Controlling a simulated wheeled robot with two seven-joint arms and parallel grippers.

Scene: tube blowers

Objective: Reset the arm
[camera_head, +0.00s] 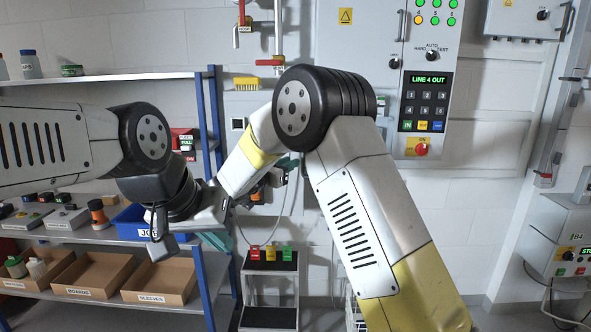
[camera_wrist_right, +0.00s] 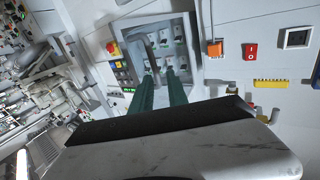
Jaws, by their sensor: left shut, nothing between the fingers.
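My left arm comes in from the left of the head view and bends at a black joint. My left gripper (camera_head: 216,241) hangs below its dark wrist, in front of the shelf's right end. Its teal fingers are small and partly hidden, and it is shut and empty. My right arm rises from the lower right to a black elbow, and its forearm slopes down left. The right gripper is mostly hidden behind the forearm in the head view.
A blue-posted shelf (camera_head: 110,77) holds bottles, a blue bin (camera_head: 130,222) and labelled boxes (camera_head: 165,280) at left. A wall panel (camera_head: 427,95) reads "LINE 4 OUT". A small stand (camera_head: 268,318) is below centre. A grey box (camera_head: 565,235) is at right.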

